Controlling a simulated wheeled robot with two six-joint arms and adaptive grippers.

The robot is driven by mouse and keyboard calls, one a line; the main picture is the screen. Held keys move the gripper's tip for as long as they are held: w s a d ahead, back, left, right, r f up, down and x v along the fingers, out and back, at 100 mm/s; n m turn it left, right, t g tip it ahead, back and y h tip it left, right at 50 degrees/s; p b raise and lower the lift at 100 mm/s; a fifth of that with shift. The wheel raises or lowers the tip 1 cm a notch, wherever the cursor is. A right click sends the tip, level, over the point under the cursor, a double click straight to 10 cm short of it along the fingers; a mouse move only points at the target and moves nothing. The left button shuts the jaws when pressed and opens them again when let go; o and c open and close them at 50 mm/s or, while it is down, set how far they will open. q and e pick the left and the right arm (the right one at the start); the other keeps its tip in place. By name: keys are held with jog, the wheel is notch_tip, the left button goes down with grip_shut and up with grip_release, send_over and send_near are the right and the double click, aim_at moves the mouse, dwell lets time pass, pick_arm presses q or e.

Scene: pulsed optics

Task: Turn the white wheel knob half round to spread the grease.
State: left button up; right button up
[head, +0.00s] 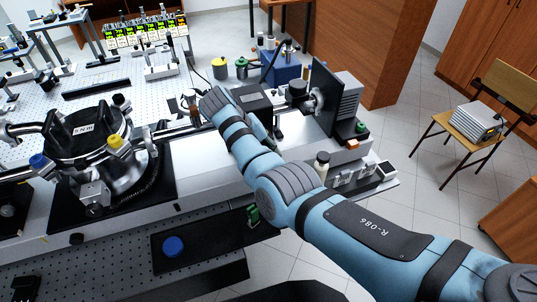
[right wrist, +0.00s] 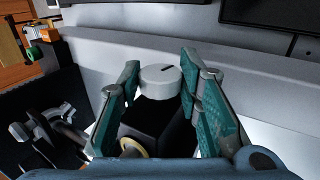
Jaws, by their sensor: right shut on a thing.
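The white wheel knob (right wrist: 160,84) shows in the right wrist view as a round white disc with a dark mark on its top. It sits at the end of a black block (right wrist: 158,122). My right gripper (right wrist: 160,62) has its two teal fingers on either side of the knob and is shut on it. In the head view my blue right arm (head: 335,220) reaches in from the lower right over the bench. I cannot make out the knob there. Any grease is not visible. My left gripper is not in view.
A black round chamber (head: 100,132) with yellow and blue knobs stands left of my right wrist. A black screen with a grey finned unit (head: 346,103) stands to its right. The perforated optical table (head: 140,92) carries several mounts. A chair (head: 467,118) stands on the floor at right.

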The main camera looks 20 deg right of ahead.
jog(key=shift+a+h, duration=0.1)
jog(key=shift+h, duration=0.2)
jog(key=o, duration=1.1)
jog(key=shift+s, duration=0.1)
jog(key=shift+o, duration=0.2)
